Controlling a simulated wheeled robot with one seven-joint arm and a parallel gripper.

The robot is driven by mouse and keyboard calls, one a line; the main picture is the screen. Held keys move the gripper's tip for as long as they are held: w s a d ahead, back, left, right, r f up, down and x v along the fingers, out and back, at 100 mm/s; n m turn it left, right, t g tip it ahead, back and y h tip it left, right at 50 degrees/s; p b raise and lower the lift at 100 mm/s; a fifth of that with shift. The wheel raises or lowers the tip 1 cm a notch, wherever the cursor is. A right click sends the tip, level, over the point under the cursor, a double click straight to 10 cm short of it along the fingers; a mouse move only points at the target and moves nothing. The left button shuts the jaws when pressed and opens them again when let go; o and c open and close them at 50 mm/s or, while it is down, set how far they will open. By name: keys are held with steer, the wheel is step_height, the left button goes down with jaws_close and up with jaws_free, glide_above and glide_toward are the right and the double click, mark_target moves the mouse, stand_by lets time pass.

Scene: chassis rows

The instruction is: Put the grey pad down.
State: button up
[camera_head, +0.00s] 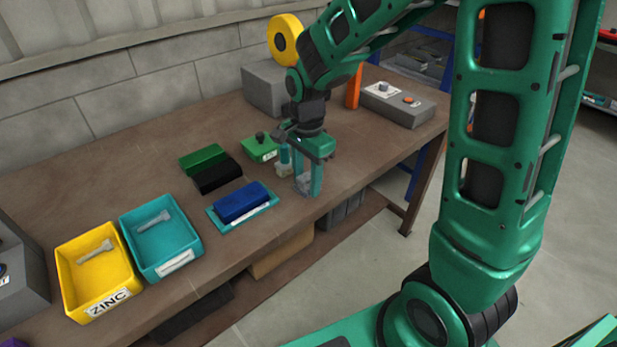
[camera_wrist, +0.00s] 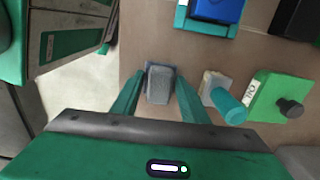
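The grey pad (camera_head: 303,185) is between the two teal fingers of my gripper (camera_head: 308,186), over the front part of the brown bench (camera_head: 245,283). In the wrist view the grey pad (camera_wrist: 160,85) shows as a small grey block, and the fingertips of my gripper (camera_wrist: 160,84) lie close against its two sides. My gripper looks shut on it. The pad is at or just above the bench top; I cannot tell whether it touches. Its underside is hidden.
A small white-and-teal bottle (camera_wrist: 224,98) and a green OIL block with a black knob (camera_wrist: 281,98) stand beside my gripper. A blue block (camera_head: 241,201) sits on a teal tray (camera_head: 268,208). Yellow (camera_head: 66,278) and teal (camera_head: 198,241) bins stand left. The bench's front edge is close.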

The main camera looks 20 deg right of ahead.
mark_target(307, 176)
steer(key=shift+o, duration=1.4)
steer(key=shift+s+f, duration=0.3)
steer(key=shift+f, duration=0.15)
step_height(307, 176, up, 13)
steer(key=s+d+f+n, duration=0.1)
steer(key=s+d+n, duration=0.3)
steer(key=s+d, duration=0.5)
steer(key=s+d+f+n, duration=0.2)
steer(key=s+d+n, duration=0.2)
steer(key=s+d, duration=0.5)
steer(key=s, duration=0.4)
steer(key=shift+s, duration=0.4)
steer(key=shift+d, duration=0.1)
